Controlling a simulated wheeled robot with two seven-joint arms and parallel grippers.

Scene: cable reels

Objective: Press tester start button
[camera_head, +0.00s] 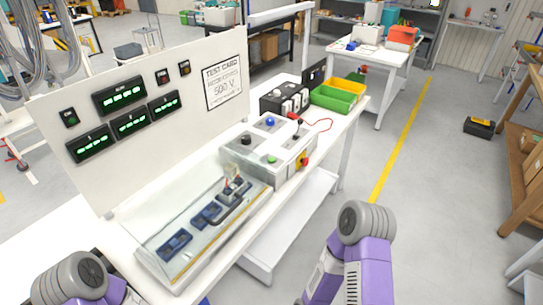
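The tester (258,150) is a light grey box on the white bench. Its sloped top carries a green button (271,159) near the front, a black knob (246,140) and a blue button (270,121). A red knob on a yellow plate (303,161) sits on its right side. Which button is the start button is not readable; the green one stands clear and uncovered. Only purple and grey links of my arms show, at the bottom left and bottom right, apart from the tester. Neither gripper is in view.
A clear-walled case (200,222) with dark blue fixtures stands left of the tester. A panel (150,110) with green displays and a "500 V" card rises behind. A black unit (285,98), red lead and green and yellow bins (333,98) sit beyond.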

